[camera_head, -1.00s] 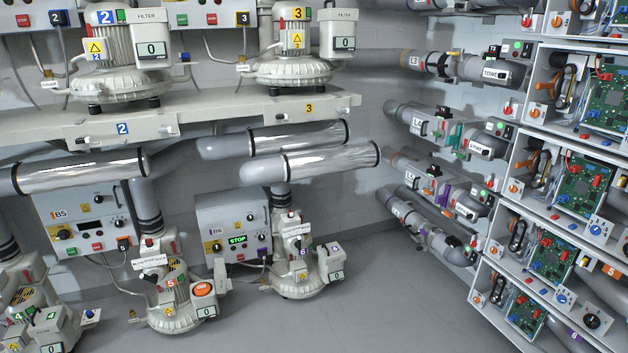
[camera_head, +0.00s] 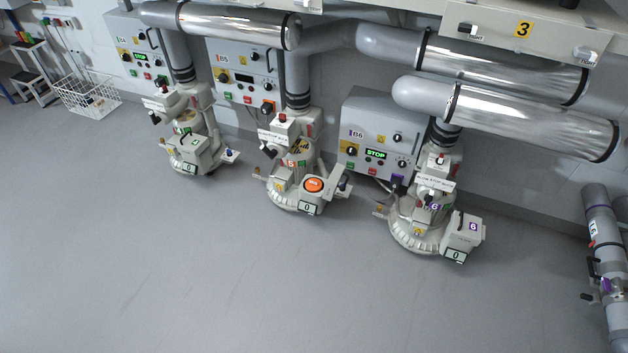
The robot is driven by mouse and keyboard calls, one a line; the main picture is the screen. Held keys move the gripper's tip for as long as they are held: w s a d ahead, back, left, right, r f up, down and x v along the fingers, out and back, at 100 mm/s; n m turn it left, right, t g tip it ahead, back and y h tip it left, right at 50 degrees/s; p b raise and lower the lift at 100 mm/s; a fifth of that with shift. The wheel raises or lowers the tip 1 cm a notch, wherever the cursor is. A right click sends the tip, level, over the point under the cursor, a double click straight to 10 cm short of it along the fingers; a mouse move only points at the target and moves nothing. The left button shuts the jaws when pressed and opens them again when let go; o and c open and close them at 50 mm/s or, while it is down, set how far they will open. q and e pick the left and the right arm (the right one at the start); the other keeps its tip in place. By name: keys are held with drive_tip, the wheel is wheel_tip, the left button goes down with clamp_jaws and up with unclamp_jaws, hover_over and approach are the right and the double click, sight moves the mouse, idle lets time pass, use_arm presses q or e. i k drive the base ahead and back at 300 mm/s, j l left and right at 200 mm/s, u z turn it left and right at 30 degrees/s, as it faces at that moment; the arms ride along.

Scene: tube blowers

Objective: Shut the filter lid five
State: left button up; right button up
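Blower five (camera_head: 292,185) stands on the floor in the middle of the head view, below the B5 panel. Its filter box (camera_head: 311,208) is at its front right and bears a 0 display. A round orange piece (camera_head: 314,185) shows uncovered on top of the box. A pale flap, which looks like filter lid five (camera_head: 337,181), stands up behind and to the right of the orange piece, so the lid appears open. Its hinge is too small to make out. Neither of my grippers is in view.
Blower six (camera_head: 415,230), with a covered filter box (camera_head: 462,236), stands to the right, and blower four (camera_head: 186,150) to the left. Panel B6 (camera_head: 375,135) reads STOP. A wire basket (camera_head: 87,97) is at far left. The grey floor (camera_head: 200,270) in front is clear.

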sight(332, 183)
drive_tip(key=k+l+u, duration=0.15)
drive_tip(key=l, duration=0.3)
drive_tip(key=l+u, duration=0.1)
drive_tip(key=l, duration=0.4)
drive_tip(key=k+l+u, duration=0.15)
drive_tip(key=l, duration=0.25)
drive_tip(key=k, duration=0.5)
drive_tip(key=i+u, duration=0.4)
drive_tip(key=i, duration=0.75)
